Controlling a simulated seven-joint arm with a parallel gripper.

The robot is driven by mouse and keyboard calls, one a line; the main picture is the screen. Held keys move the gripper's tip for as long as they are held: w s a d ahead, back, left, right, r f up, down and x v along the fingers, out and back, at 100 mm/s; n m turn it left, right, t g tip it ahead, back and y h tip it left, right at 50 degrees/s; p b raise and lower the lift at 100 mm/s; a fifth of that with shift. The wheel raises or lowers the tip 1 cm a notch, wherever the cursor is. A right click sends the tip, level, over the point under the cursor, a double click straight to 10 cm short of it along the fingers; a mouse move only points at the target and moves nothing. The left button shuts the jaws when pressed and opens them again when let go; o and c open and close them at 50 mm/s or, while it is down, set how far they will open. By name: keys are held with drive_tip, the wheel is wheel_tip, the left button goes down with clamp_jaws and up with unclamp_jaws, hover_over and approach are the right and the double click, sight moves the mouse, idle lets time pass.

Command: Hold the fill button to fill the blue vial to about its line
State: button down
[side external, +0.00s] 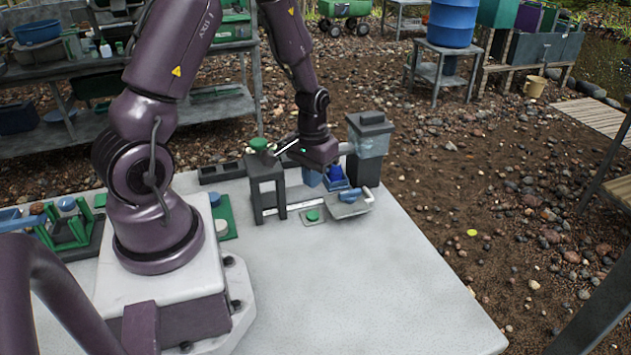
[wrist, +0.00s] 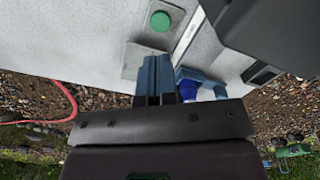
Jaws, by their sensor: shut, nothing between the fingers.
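A round green button (side external: 313,215) sits on a small grey plate on the white table. It also shows in the wrist view (wrist: 160,20), just beyond my fingertips. My gripper (side external: 312,180) is shut and empty, above the table and a little behind the button; its blue-grey fingers are together in the wrist view (wrist: 156,62). A blue object (side external: 337,176), likely the blue vial, stands just right of my fingers. It shows partly in the wrist view (wrist: 187,88), with my gripper hiding some of it. I cannot make out its line or fill level.
A dark stand with a green knob (side external: 258,143) rises left of my gripper. A grey-lidded tank (side external: 370,140) stands behind and to the right. A grey tray (side external: 348,205) lies right of the button. The table (side external: 340,290) is clear in front.

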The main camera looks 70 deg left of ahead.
sight(313, 215)
drive_tip(key=shift+f, duration=3.9)
drive_tip(key=shift+f, duration=0.45)
idle(1.3)
drive_tip(key=shift+r, duration=1.15)
